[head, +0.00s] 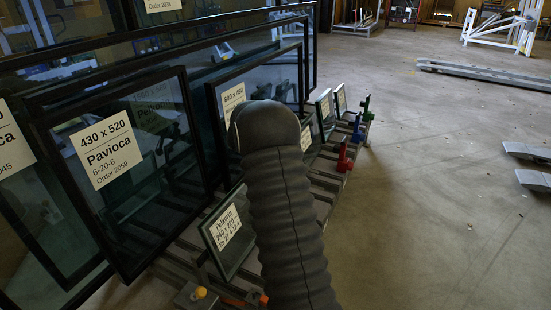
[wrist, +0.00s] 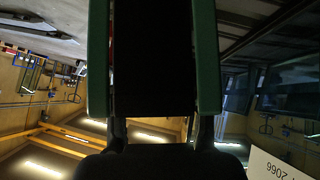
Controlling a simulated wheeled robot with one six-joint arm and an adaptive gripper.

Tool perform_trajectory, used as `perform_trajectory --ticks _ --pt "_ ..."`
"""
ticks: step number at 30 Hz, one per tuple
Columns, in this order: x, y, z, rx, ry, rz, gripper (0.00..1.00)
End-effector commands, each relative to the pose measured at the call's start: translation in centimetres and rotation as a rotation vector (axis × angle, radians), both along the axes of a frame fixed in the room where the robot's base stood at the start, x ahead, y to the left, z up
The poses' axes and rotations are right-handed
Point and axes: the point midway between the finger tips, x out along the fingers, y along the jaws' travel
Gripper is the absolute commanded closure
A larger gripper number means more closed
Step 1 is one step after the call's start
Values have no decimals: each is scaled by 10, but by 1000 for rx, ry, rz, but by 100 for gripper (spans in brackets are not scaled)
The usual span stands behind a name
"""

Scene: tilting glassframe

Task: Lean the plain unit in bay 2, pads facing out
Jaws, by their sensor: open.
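Several small glass units lean in a row on the low rack (head: 320,182) in the head view. The nearest unit (head: 228,236) carries a Pelkorin label; smaller labelled units (head: 325,112) stand farther back. I cannot tell which is the plain unit or which bay is 2. No pads can be made out. My gripper is hidden behind my grey-sleeved arm in the head view. In the wrist view my gripper (wrist: 152,60) is open, its green-faced fingers wide apart. A black shape (wrist: 150,70) fills the space between them; I cannot tell what it is or whether they touch it.
Large framed panes (head: 130,170) stand close along the left, one labelled Pavioca. A red clamp (head: 345,158) and a blue clamp (head: 357,130) sit along the rack's right side. The floor (head: 440,200) to the right is mostly clear. A label (wrist: 275,165) shows upside down in the wrist view.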

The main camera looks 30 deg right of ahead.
Motion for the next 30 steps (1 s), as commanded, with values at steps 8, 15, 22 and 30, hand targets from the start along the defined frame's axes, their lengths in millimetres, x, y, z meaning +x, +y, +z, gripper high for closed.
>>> perform_trajectory --ticks 8,15,22,30 --pt "1 -1 35 -3 -7 0 50" --pt "1 -1 77 -3 -7 0 50" --pt "1 0 99 -3 -6 1 50" --pt "1 0 103 -2 -4 0 50"
